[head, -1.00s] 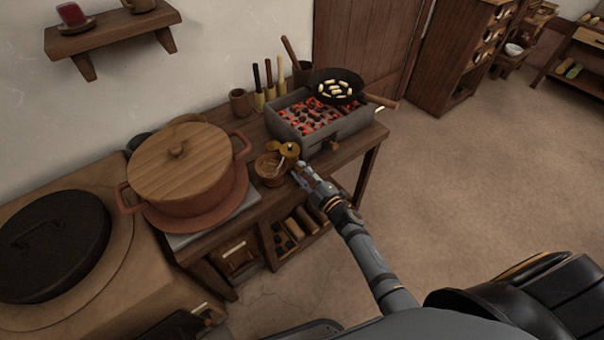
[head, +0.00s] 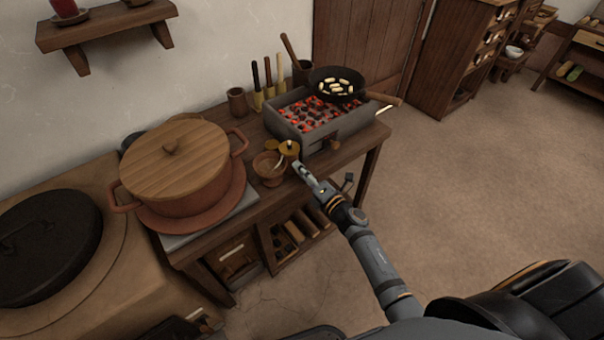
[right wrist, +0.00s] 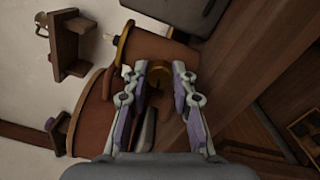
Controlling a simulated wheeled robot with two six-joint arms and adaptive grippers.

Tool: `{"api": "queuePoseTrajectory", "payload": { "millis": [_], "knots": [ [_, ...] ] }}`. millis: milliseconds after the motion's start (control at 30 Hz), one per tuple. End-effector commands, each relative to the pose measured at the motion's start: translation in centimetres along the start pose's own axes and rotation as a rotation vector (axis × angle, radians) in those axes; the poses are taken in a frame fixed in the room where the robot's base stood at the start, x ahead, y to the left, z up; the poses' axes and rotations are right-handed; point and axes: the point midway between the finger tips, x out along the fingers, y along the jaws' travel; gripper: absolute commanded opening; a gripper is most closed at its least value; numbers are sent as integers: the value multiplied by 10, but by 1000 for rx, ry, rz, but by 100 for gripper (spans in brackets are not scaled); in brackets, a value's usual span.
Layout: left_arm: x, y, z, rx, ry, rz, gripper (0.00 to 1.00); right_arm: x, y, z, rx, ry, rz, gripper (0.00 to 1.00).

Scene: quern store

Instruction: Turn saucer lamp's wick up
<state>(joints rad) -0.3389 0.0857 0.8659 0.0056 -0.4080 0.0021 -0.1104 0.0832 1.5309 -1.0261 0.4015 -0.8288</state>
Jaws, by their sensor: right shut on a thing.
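The saucer lamp, a small terracotta bowl (head: 267,172) with a brass piece (head: 289,149) at its side, stands near the table's front edge, left of the brazier. My right gripper (head: 300,166) reaches the lamp from the front right. In the wrist view the right gripper (right wrist: 158,74) is shut on a small round brass knob (right wrist: 158,91), partly hidden between the fingers. My left gripper is not in view.
A charcoal brazier (head: 318,143) with glowing coals carries a black pan (head: 350,95) just right of the lamp. A lidded terracotta pot (head: 185,190) stands to the left. A clay cup (head: 238,102) stands behind. Open floor (head: 470,190) lies to the right.

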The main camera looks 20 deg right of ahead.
Motion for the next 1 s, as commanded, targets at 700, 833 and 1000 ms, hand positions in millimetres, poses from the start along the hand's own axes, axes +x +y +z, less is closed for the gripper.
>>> {"api": "queuePoseTrajectory", "payload": {
  "millis": [700,833,1000],
  "knots": [
    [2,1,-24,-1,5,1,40,0,-1,0,-342,13,1,0],
    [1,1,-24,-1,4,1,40,0,-1,0,-351,13,1,0],
    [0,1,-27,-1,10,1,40,0,-1,0,-352,14,1,0]
  ]
}}
